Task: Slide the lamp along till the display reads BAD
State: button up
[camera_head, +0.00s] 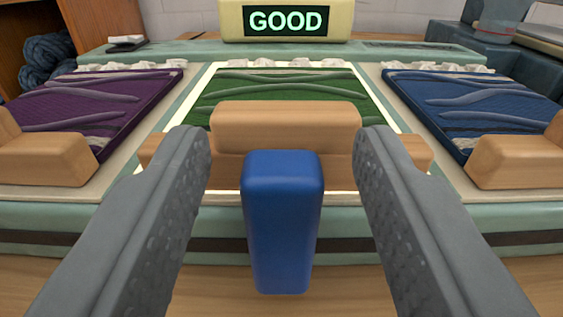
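The display (286,21) at the back reads GOOD in green letters. A glowing white frame surrounds the green panel (290,87) in the middle. A purple panel (85,100) lies on the left and a blue panel (480,105) on the right, both without glow. An upright blue handle (282,220) stands in front of the green panel; it may belong to the lamp, but I cannot see how it is joined. My gripper (281,140) is open, with one finger either side of the blue handle and a gap on both sides.
Tan blocks stand before the panels: left (48,160), middle (287,127) and right (515,160). A green ledge with a dark groove (120,244) runs along the front. Dark wool skeins (45,58) sit on a shelf at back left. A small dark object (127,42) lies on the back ledge.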

grip_shut()
jog(key=d, duration=1.6)
jog(key=shift+d, duration=0.4)
jog(key=shift+o, duration=0.3)
grip_release()
jog(key=shift+d, duration=0.2)
jog(key=shift+s, duration=0.1)
jog(key=s, duration=1.7)
jog(key=shift+s, duration=0.1)
